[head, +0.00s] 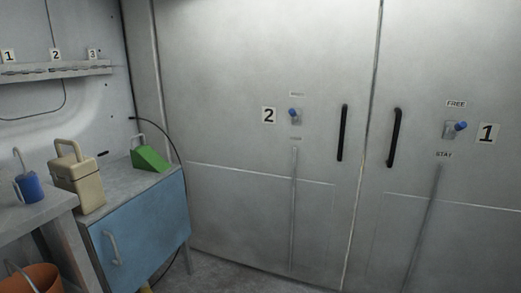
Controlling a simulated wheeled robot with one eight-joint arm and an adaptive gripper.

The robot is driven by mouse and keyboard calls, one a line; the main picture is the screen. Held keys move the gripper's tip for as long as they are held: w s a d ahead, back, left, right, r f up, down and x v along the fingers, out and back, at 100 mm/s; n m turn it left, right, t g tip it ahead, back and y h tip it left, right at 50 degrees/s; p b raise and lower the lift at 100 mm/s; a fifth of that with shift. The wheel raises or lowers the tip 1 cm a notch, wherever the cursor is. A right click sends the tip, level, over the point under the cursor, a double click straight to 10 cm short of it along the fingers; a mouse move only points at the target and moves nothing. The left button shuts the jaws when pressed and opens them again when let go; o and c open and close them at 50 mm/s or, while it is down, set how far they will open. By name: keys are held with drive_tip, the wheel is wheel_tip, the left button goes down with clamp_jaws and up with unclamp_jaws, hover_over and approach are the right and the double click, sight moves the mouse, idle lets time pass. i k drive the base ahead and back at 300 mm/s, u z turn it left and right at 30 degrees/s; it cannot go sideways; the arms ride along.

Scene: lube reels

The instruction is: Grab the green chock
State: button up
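The green chock (150,158) is a wedge with a light handle loop at its left. It sits on the top of the blue-fronted cabinet (143,226), toward the back right corner, near the wall. Nothing touches it in this view. My gripper is not in the head view, so its state and place are hidden.
A beige box with a handle (76,181) stands left of the chock on the cabinet. A blue can (29,187) is on a grey table (30,226). An orange bucket (36,279) is below. A black cable (163,131) arcs behind the chock. Large metal doors (239,185) stand right.

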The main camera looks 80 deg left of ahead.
sight(143, 157)
drive_tip(key=u, duration=3.05)
drive_tip(key=i, duration=2.55)
drive_tip(key=u, duration=0.6)
